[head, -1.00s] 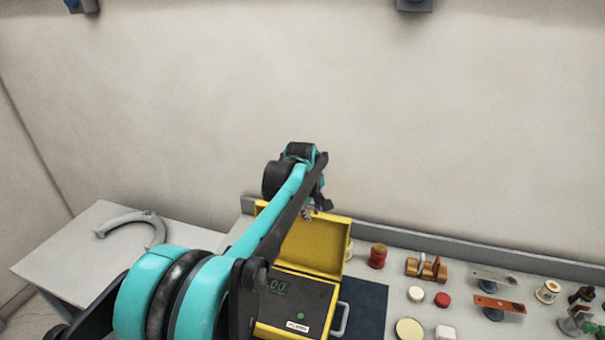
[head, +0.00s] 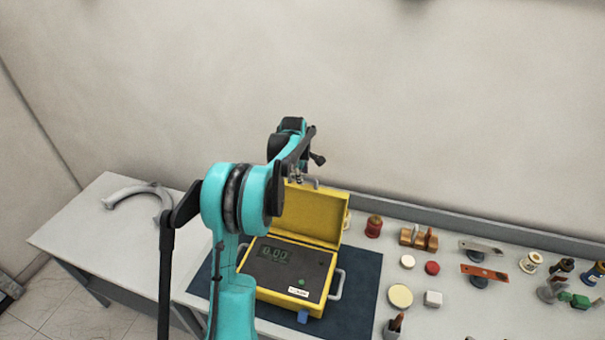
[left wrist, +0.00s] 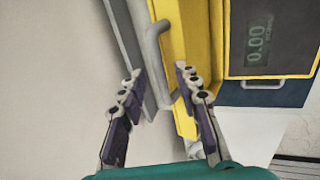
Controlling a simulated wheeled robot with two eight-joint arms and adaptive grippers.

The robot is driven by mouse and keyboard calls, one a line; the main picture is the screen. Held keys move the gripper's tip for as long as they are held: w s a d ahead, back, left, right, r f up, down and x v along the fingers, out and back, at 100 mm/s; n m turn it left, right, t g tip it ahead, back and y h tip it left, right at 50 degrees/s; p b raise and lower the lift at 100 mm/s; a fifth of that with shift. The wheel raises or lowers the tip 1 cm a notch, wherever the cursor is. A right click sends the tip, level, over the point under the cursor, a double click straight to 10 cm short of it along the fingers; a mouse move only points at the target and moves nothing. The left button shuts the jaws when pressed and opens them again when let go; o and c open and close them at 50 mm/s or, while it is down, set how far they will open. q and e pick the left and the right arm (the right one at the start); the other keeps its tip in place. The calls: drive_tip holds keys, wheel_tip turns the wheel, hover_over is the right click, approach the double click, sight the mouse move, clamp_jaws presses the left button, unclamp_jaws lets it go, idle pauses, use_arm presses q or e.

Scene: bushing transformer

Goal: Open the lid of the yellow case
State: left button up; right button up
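The yellow case (head: 262,290) stands on a dark blue mat (head: 360,290), with its lid (head: 312,222) raised upright at the back. Its dark panel shows a 0.00 display (head: 274,254). My left gripper (head: 303,172) is above the top edge of the lid, partly hidden by its own arm. In the left wrist view my left gripper (left wrist: 157,85) is open, with its fingers apart around the end of the lid's grey handle (left wrist: 155,62). The yellow lid (left wrist: 180,28) is beside the right finger; whether they touch I cannot tell. My right gripper is not in view.
A wall and a grey ledge (head: 470,225) run behind the table.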

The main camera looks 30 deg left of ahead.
use_arm(q)
clamp_jaws()
drive_tip(key=shift+s+d+b, duration=0.1)
drive_tip(key=shift+s+b, duration=0.2)
drive_tip(key=shift+s, duration=0.05)
drive_tip(key=s+d+r+t+b, duration=0.1)
drive_tip(key=s+t+b, duration=0.1)
drive_tip(key=s, duration=0.4)
drive_tip(key=shift+s+d+t+y+b, duration=0.3)
drive_tip(key=shift+t+y+b, duration=0.05)
drive_tip(key=shift+t+y, duration=0.05)
